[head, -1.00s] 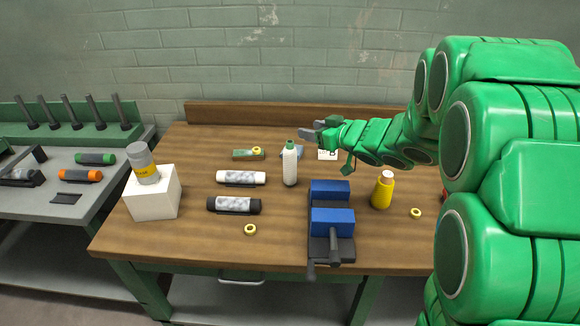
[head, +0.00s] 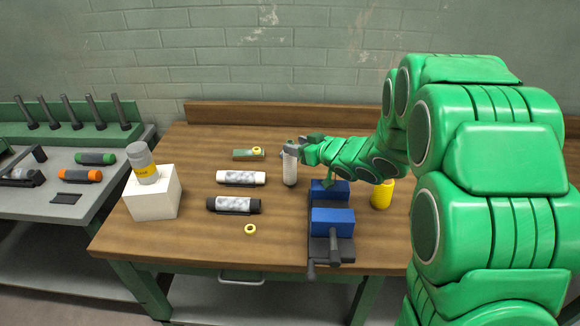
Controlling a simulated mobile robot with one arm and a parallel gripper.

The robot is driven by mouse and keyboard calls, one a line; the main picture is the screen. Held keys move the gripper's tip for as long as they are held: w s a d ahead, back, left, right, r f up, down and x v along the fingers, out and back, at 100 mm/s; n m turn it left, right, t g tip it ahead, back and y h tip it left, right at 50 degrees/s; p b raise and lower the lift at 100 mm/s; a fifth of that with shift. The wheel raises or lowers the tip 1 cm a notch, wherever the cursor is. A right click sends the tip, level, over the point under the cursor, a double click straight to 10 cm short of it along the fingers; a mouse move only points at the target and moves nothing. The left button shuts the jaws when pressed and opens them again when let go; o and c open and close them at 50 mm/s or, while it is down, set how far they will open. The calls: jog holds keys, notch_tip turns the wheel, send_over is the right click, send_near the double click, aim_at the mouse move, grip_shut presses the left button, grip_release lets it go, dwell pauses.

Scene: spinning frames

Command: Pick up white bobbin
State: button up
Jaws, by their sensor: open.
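The white bobbin (head: 241,178), with white ends and a grey-white marbled middle, lies on its side on the wooden table, left of centre. My gripper (head: 295,146) is open, up and to the right of the bobbin and apart from it. A similar black-ended bobbin (head: 233,205) lies just in front of the white one.
A blue vise (head: 332,221) stands at the table's front. A yellow bottle (head: 381,194) is partly behind my arm. A white block (head: 152,193) with a grey-yellow container (head: 142,164) stands at left. A yellow ring (head: 250,229) lies in front. A grey bench (head: 45,215) holds green and orange bobbins.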

jog(key=shift+x, duration=2.6)
jog(key=shift+s+a+r, duration=0.1)
jog(key=shift+s+a, duration=0.05)
jog(key=shift+a, duration=0.05)
grip_shut()
